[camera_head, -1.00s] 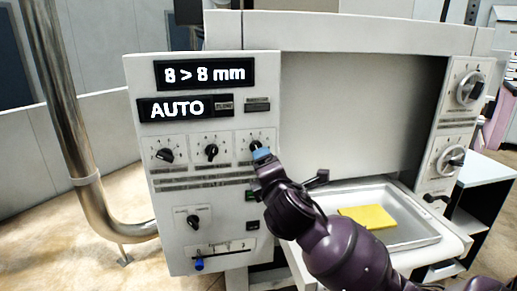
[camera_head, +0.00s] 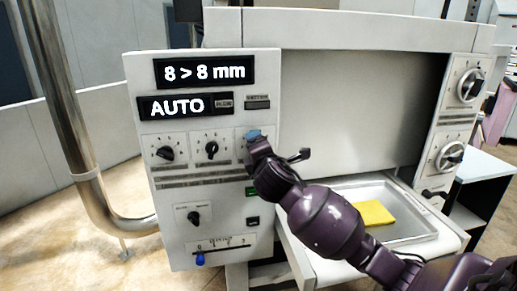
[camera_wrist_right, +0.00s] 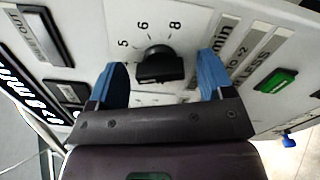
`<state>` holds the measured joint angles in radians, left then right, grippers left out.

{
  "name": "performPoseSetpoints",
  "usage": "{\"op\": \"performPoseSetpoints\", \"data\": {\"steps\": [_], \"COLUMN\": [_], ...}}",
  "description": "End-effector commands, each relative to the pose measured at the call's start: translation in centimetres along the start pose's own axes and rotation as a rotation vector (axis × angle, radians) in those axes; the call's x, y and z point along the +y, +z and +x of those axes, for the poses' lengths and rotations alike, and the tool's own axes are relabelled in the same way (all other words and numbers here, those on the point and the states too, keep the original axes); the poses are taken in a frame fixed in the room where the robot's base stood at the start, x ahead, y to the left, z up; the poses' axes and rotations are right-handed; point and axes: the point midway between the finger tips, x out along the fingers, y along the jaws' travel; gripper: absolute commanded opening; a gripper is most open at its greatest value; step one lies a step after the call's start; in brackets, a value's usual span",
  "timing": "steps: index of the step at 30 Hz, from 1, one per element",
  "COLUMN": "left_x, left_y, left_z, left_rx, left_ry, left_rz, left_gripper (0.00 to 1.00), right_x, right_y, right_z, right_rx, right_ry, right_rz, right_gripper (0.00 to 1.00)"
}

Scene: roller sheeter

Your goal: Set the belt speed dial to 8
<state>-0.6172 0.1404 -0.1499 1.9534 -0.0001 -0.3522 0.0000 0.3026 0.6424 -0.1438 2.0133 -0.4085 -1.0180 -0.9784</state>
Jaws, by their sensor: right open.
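My right gripper (camera_head: 253,134) is at the right-hand dial of the upper row on the white control panel (camera_head: 180,235) and hides that dial in the head view. In the right wrist view the black dial knob (camera_wrist_right: 158,66) sits between the two blue fingers of the gripper (camera_wrist_right: 164,80), which stand apart with gaps on both sides. The numbers 5, 6 and 8 show around the knob, and "min" is printed beside it. I cannot tell exactly which number the knob points at. My left gripper is not in view.
Two other dials, the left dial (camera_head: 166,154) and the middle dial (camera_head: 211,149), sit in the same row. A green button (camera_wrist_right: 276,81) is near the gripper. A display (camera_head: 205,72) reads "8 > 8 mm". A yellow block (camera_head: 374,213) lies on the tray (camera_head: 420,240).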

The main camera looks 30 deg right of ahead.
Motion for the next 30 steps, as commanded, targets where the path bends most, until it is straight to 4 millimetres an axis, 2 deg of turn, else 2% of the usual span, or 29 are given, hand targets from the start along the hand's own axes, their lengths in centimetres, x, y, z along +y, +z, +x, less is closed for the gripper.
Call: {"op": "performPoseSetpoints", "data": {"steps": [2,12,22,30], "left_x": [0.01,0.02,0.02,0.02], "left_y": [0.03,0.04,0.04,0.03], "left_z": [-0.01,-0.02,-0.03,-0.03], "left_rx": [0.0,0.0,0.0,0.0], "left_ry": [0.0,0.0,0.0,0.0], "left_rz": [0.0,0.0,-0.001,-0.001], "left_gripper": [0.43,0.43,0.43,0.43], "right_x": [0.01,0.01,-0.02,-0.06], "right_y": [0.0,0.0,0.01,-0.08], "right_z": [-0.01,-0.03,-0.04,-0.05], "right_rx": [0.0,0.0,0.0,0.001], "right_ry": [0.0,0.0,-0.001,-0.001], "right_rz": [0.0,0.0,0.051,0.229], "right_gripper": [0.74,0.25,0.25,0.25]}}
